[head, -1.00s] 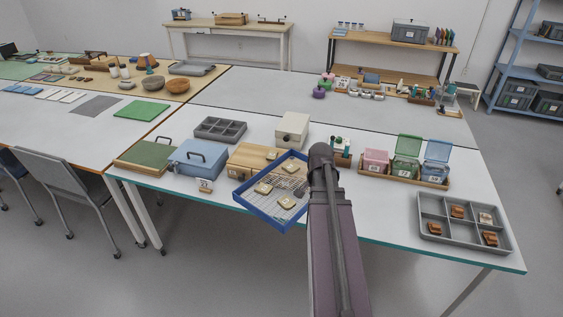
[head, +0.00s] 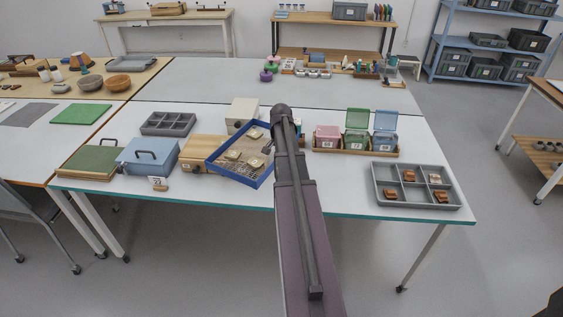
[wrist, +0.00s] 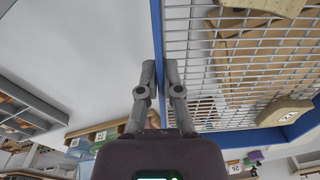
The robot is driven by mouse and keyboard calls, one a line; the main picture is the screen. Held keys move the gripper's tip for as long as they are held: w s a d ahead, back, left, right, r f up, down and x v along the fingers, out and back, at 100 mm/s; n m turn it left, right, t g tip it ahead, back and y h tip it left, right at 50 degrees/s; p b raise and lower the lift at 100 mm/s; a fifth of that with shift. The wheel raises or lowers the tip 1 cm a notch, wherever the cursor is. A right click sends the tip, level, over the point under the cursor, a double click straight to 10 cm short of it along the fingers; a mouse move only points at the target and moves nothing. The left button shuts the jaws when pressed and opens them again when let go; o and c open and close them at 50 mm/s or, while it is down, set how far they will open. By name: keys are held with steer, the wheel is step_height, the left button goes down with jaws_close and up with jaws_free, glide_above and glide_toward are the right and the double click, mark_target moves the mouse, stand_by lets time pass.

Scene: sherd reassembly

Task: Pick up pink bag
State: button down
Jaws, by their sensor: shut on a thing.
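My gripper (wrist: 160,68) is shut on the blue rim (wrist: 157,25) of a wire-mesh tray. In the head view this tray (head: 230,174) is tilted in the picture, left of my arm, and its mesh carries a few pale sherds (head: 255,162). My arm hides the gripper in the head view. A pink lidded container (head: 327,137) stands right of my arm, at the left end of a wooden holder. It looks like a small box; I see no clear bag shape. My gripper is apart from it.
Green (head: 356,138) and blue (head: 385,137) open-lidded boxes stand beside the pink one. A grey divided tray (head: 375,187) with brown pieces is at right. A blue case (head: 148,157), wooden box (head: 195,152) and cream box (head: 242,112) are at left. The front right tabletop is partly clear.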

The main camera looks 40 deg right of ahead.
steer(key=shift+w+d, duration=0.2)
steer(key=shift+d, duration=0.15)
steer(key=shift+w+d, duration=0.2)
steer(key=shift+w+d+f+b, duration=0.2)
steer(key=shift+d+f+b, duration=0.05)
steer(key=shift+f+b, duration=1.6)
steer(key=shift+f, duration=0.15)
steer(key=c, duration=0.8)
jaws_free()
steer(key=shift+r, duration=0.2)
steer(key=r+p, duration=1.2)
steer(key=shift+s, duration=0.2)
